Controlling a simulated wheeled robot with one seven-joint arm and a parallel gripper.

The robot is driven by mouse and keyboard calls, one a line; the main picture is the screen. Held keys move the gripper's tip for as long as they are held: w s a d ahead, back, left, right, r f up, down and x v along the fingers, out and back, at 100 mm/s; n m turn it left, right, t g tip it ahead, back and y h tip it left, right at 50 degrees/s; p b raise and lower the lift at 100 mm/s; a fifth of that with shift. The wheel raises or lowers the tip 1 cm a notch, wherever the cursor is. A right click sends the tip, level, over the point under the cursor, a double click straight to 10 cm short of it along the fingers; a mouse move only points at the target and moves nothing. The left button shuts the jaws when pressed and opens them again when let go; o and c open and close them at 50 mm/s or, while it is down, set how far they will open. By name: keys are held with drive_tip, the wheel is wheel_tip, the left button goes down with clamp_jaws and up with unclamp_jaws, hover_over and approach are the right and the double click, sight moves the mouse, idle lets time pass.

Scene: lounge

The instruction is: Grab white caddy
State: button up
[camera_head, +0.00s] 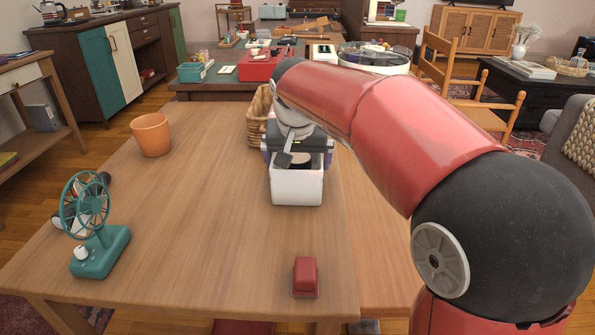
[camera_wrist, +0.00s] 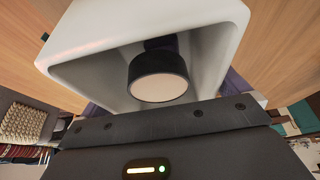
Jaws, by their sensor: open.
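The white caddy (camera_head: 297,190) stands upright on the wooden table, an open-topped box. It fills the upper part of the wrist view (camera_wrist: 90,35). A dark round object with a pale flat face (camera_wrist: 158,80) is inside it. My gripper (camera_head: 299,158) is at the caddy's far side, over its rear rim, with the arm coming in from the right. The jaws are open, and purplish parts show at the left and right of the caddy. Whether the fingers touch its walls cannot be told; the fingertips are mostly hidden.
A wicker basket (camera_head: 259,118) stands close behind the caddy. An orange cup (camera_head: 151,135) and a teal fan (camera_head: 98,245) are on the left of the table. A red block-like object (camera_head: 305,277) lies near the front edge. The table between fan and caddy is clear.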

drive_tip(key=shift+f, duration=0.2)
idle(0.4)
drive_tip(key=c, duration=0.8)
